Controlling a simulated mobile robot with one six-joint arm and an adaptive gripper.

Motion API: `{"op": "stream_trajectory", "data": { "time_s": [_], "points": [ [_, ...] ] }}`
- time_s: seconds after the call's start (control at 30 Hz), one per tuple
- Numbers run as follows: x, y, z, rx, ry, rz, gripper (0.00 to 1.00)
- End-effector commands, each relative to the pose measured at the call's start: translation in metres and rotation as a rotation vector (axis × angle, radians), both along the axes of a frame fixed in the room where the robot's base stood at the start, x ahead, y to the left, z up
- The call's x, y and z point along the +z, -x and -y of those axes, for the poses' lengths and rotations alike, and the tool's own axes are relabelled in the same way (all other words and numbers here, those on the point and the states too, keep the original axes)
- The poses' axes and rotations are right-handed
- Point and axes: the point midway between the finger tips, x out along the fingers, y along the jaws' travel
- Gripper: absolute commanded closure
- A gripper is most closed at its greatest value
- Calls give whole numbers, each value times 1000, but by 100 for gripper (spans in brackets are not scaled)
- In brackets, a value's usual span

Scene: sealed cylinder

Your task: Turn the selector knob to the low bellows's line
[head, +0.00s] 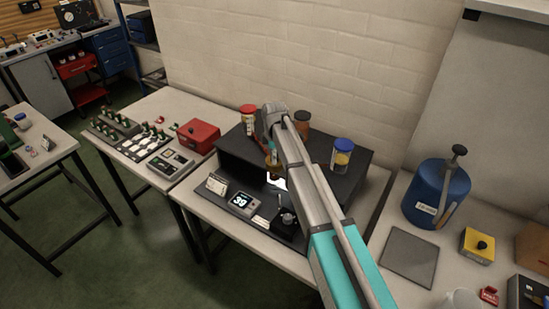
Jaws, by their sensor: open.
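A black unit (235,160) stands on the middle bench, with a raised back and a low front ledge. A small dark knob (287,216) sits on the front ledge, close to the left edge of my arm; its pointer and line marks are too small to read. A display (241,201) on the ledge reads what looks like 30. My gripper (272,156) hangs from the wrist over the unit, behind and above the knob and apart from it. Its fingers are small and partly hidden, but it is open. I cannot make out any bellows clearly.
Jars with red (249,114), orange-brown (302,122) and blue (344,149) lids stand on the unit. A red box (197,136) is on the left bench. A blue canister (436,193) and grey mat (409,256) are right.

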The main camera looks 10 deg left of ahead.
Motion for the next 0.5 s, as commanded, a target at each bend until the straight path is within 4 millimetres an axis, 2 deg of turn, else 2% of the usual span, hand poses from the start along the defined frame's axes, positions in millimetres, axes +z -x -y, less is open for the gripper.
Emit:
{"op": "stream_trajectory", "data": {
  "time_s": [0.27,0.37,0.5],
  "points": [
    [0,0,0,0,0,0,24],
    [0,0,0,0,0,0,39],
    [0,0,0,0,0,0,65]
  ]
}}
